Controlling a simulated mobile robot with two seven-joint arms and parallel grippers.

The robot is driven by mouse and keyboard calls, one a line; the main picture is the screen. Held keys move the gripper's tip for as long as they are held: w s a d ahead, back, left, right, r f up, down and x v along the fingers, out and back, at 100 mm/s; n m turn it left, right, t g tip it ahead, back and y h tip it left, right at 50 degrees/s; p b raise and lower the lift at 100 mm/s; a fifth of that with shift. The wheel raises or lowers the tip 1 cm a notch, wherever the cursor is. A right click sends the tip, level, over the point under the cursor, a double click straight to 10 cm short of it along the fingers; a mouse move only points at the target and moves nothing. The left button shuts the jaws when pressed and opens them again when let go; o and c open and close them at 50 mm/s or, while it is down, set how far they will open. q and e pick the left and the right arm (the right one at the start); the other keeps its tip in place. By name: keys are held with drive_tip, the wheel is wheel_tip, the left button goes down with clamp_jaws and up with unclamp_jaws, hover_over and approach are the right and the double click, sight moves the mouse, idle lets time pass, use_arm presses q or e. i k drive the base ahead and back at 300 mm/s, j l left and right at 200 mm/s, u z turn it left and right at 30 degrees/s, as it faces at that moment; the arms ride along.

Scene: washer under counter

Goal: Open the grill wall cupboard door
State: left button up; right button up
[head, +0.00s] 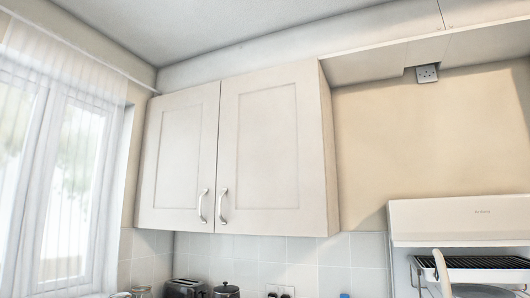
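A cream wall cupboard with two panelled doors hangs in the middle of the head view. Its left door (180,155) and right door (268,150) both look closed, with a thin dark line between them. The left door's curved metal handle (203,206) and the right door's handle (223,206) are upright, side by side, low near the middle seam. The white eye-level grill (455,221) stands at the lower right, apart from the cupboard. Neither of my grippers can be made out in this view.
A curtained window (60,180) is at the left. A toaster (184,288) and a dark lidded pot (226,291) stand below the cupboard. A socket (427,74) is high on the right. A white curved part (442,270) stands before the grill rack. The space before the doors looks clear.

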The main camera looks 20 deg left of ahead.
sight(271, 180)
drive_tip(key=i+j, duration=0.15)
drive_tip(key=j, duration=0.25)
drive_tip(key=i+j+u, duration=0.1)
drive_tip(key=j, duration=0.3)
drive_tip(key=i+j+u, duration=0.1)
drive_tip(key=j, duration=0.3)
drive_tip(key=i+j, duration=0.25)
drive_tip(key=j, duration=0.15)
drive_tip(key=i+j+u, duration=0.1)
drive_tip(key=j, duration=0.25)
drive_tip(key=i, duration=0.1)
